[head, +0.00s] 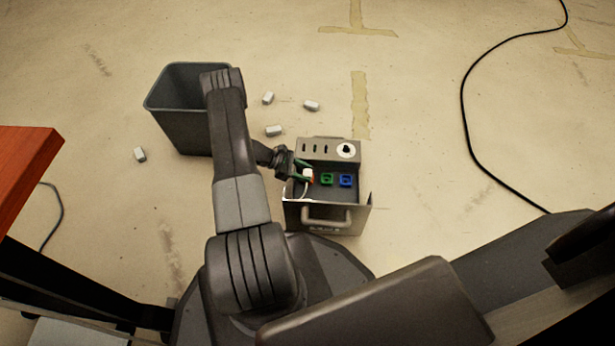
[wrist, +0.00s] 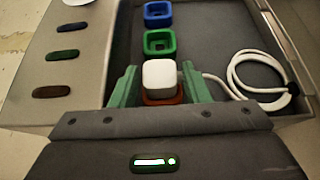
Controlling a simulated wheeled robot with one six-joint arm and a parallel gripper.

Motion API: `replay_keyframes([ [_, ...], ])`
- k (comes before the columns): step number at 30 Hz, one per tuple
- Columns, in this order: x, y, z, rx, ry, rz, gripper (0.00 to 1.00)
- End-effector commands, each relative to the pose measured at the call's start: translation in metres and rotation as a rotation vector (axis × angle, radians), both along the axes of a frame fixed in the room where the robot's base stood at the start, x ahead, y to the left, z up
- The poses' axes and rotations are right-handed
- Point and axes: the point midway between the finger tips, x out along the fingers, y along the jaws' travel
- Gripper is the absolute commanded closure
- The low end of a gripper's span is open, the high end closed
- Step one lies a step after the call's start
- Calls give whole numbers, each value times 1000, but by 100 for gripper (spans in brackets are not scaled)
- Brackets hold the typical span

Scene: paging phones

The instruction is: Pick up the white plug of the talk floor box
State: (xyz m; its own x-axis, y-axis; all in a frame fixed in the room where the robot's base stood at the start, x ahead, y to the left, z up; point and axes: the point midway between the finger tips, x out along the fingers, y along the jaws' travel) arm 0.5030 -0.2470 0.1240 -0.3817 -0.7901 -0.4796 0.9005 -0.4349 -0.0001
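The talk floor box (head: 331,150) is an open grey metal box with a handle, on the floor in front of me. The white plug (wrist: 160,74) is a small rounded block sitting over the red-orange socket (wrist: 163,99). It also shows in the head view (head: 308,173). A white cord (wrist: 243,92) lies coiled to its right in the wrist view. My gripper (wrist: 160,80) has green fingers, one on each side of the plug. A narrow gap seems to show beside the plug, so the fingers look open around it. The plug's underside is hidden.
A green socket (wrist: 160,42) and a blue socket (wrist: 158,14) line up beyond the plug. A grey bin (head: 180,115) stands behind my arm. Several small white blocks (head: 274,131) lie on the floor. A black cable (head: 464,110) runs along the right.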

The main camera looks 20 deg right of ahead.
Motion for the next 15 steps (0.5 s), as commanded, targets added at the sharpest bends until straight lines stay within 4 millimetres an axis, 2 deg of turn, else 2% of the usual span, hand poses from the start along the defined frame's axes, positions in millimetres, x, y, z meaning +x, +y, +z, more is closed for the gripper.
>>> replay_keyframes([
  [1,0,0,0,0,0,0,68],
  [4,0,0,0,0,0,0,88],
  [5,0,0,0,0,0,0,91],
  [11,0,0,1,0,0,0,91],
  [15,1,0,12,-1,-1,0,91],
])
